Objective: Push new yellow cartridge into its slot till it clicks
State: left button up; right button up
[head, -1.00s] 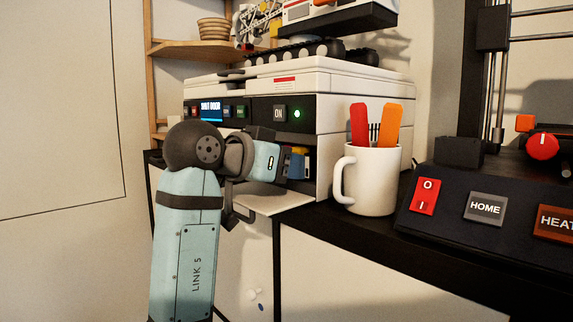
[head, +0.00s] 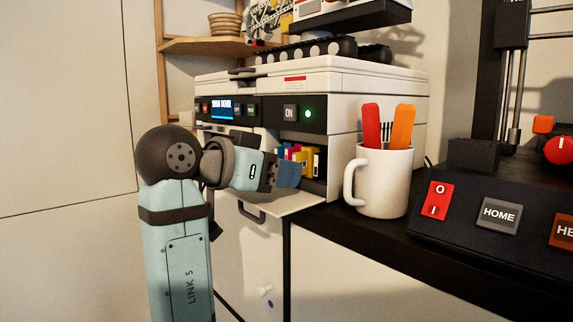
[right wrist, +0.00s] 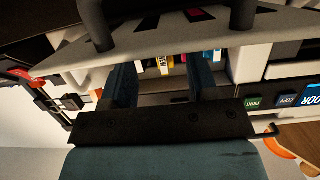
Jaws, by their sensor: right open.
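The yellow cartridge (head: 304,161) sits in the printer's open bay in a row with the others, its outer end showing. It also shows in the right wrist view (right wrist: 166,63), ahead of the gap between my fingers. My right gripper (head: 289,174) is open and empty just in front of the bay, apart from the yellow cartridge. In the right wrist view its two blue fingers (right wrist: 161,82) stand wide apart. The fingers hide part of the row in the head view. I cannot tell the cartridge's exact depth. My left gripper is not in view.
The black cartridge (head: 317,162) and magenta cartridge (head: 292,150) flank the yellow one. The printer's lowered door (head: 290,203) lies under my gripper. A white mug (head: 384,185) with red and orange handles stands close at right. The printer's screen (head: 221,109) is lit.

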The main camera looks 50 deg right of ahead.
jog(key=shift+a+r+p, duration=0.35)
jog(key=shift+a+p, duration=0.1)
jog(key=shift+p, duration=0.2)
jog(key=a, duration=0.2)
jog(key=shift+w+a+f, duration=0.25)
jog(key=shift+a, duration=0.7)
